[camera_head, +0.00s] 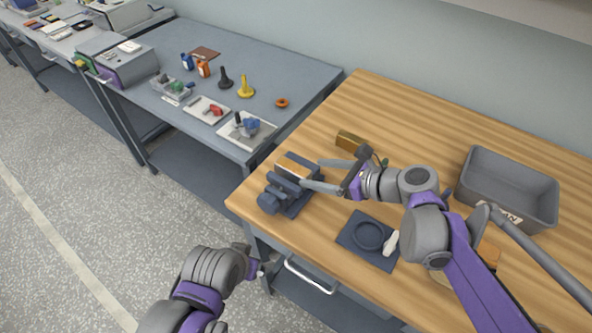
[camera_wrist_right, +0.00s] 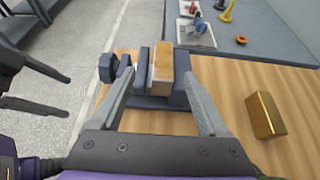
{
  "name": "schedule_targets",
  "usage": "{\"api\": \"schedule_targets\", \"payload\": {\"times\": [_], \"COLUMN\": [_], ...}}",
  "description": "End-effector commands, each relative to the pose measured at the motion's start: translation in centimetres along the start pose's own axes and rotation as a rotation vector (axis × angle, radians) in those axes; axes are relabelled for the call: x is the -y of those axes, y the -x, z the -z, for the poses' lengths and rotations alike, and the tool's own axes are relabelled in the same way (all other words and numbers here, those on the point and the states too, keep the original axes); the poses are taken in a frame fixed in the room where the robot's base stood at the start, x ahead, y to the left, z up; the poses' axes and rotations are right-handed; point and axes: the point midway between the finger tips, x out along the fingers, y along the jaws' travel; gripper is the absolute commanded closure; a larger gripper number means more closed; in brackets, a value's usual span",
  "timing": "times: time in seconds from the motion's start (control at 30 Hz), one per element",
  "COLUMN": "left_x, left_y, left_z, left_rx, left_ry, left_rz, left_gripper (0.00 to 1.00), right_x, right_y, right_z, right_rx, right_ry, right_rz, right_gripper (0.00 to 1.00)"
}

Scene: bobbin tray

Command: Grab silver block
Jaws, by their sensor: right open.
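A shiny block (camera_head: 294,167) sits in the dark vise (camera_head: 269,201) at the wooden bench's left edge. Its top looks tan, perhaps reflecting the wood, with a pale silvery edge; it also shows in the right wrist view (camera_wrist_right: 163,66). My right gripper (camera_head: 312,173) is open, and its fingers point at the vise. In the wrist view the fingers (camera_wrist_right: 158,76) lie on either side of the vise and block; I cannot tell whether they touch. My left gripper (camera_head: 258,264) is low beside the bench's front edge; its fingers are too unclear to read.
A brass-coloured block (camera_head: 351,141) lies behind my right gripper. A dark plate with a round recess (camera_head: 368,235) and a white piece lie in front. A grey bin (camera_head: 508,188) stands at the right. A grey table (camera_head: 300,84) with small parts stands at the left.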

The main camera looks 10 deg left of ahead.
Motion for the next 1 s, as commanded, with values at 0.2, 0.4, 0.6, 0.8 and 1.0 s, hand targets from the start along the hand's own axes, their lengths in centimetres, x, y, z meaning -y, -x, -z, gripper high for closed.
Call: {"api": "schedule_targets", "payload": {"times": [0.2, 0.4, 0.6, 0.8, 1.0], "left_x": [0.0, 0.0, 0.0, 0.0, 0.0], "left_y": [0.0, 0.1, 0.2, 0.1, 0.1], "left_z": [0.0, 0.1, 0.1, 0.1, 0.1], "left_rx": [0.000, -0.001, -0.001, -0.001, -0.001], "left_ry": [0.000, 0.000, 0.000, 0.000, 0.000], "left_rz": [0.000, 0.000, 0.000, 0.000, 0.000], "left_gripper": [0.01, 0.01, 0.01, 0.01, 0.01], "right_x": [0.0, 0.4, 0.4, 0.4, 0.4], "right_y": [-1.8, -4.8, -6.5, -6.5, -6.5], "right_z": [0.0, 0.3, 0.3, 0.3, 0.3], "right_rx": [0.000, -0.001, -0.001, -0.001, -0.001], "right_ry": [0.002, 0.003, 0.003, 0.002, 0.002], "right_rz": [0.000, -0.001, 0.000, 0.001, 0.001], "right_gripper": [0.22, 0.22, 0.22, 0.22, 0.55]}}
